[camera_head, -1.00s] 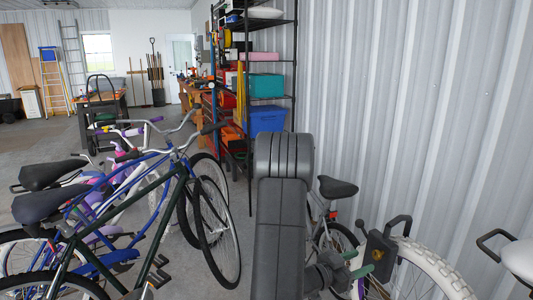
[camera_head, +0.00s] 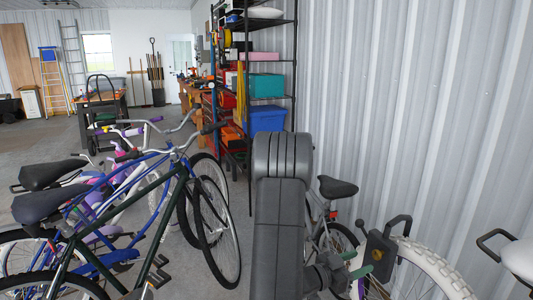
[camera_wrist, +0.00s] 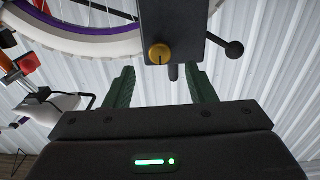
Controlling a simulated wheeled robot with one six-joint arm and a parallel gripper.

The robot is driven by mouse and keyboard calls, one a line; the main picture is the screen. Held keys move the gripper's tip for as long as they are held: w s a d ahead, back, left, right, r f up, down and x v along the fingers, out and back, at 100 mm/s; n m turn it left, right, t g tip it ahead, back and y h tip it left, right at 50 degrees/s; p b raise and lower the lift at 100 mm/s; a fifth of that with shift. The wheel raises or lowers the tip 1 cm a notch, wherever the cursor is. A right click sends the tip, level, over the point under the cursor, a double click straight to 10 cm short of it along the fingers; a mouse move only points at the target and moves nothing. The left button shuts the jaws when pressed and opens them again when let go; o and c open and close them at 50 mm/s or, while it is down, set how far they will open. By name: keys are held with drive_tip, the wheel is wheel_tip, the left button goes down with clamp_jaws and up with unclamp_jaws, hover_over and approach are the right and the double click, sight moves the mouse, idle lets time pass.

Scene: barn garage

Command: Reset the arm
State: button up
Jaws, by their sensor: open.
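My arm (camera_head: 280,215) rises in the lower middle of the head view, bent at a dark ribbed joint. My gripper (camera_head: 358,263) is to its lower right, with green fingers. In the wrist view my gripper (camera_wrist: 160,70) is open, its two green fingers apart with nothing held between them. A dark box (camera_wrist: 172,25) with a yellow knob (camera_wrist: 160,54) and a ball-ended lever is just beyond the fingertips. The dark box also shows in the head view (camera_head: 379,252), close to the fingers; whether they touch it cannot be told.
A white-tyred bicycle wheel (camera_head: 433,262) is beside the gripper, in front of the corrugated wall (camera_head: 420,110). Several bicycles (camera_head: 120,215) crowd the left. A shelf rack (camera_head: 265,75) stands behind. Open floor (camera_head: 45,135) lies far left.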

sight(375, 255)
drive_tip(key=x, duration=0.5)
drive_tip(key=shift+d+r, duration=0.1)
drive_tip(key=shift+d, duration=0.15)
drive_tip(key=shift+w+d, duration=0.2)
drive_tip(key=shift+d, duration=0.15)
drive_tip(key=shift+a+m, duration=0.15)
drive_tip(key=shift+m, duration=2.05)
drive_tip(key=m, duration=0.4)
drive_tip(key=shift+m+p, duration=0.3)
drive_tip(key=shift+p, duration=0.1)
drive_tip(key=m+p, duration=0.3)
drive_tip(key=m, duration=0.1)
drive_tip(key=shift+r+m, duration=0.1)
drive_tip(key=shift+m, duration=0.3)
drive_tip(key=m+p, duration=0.3)
drive_tip(key=shift+m+p, duration=0.5)
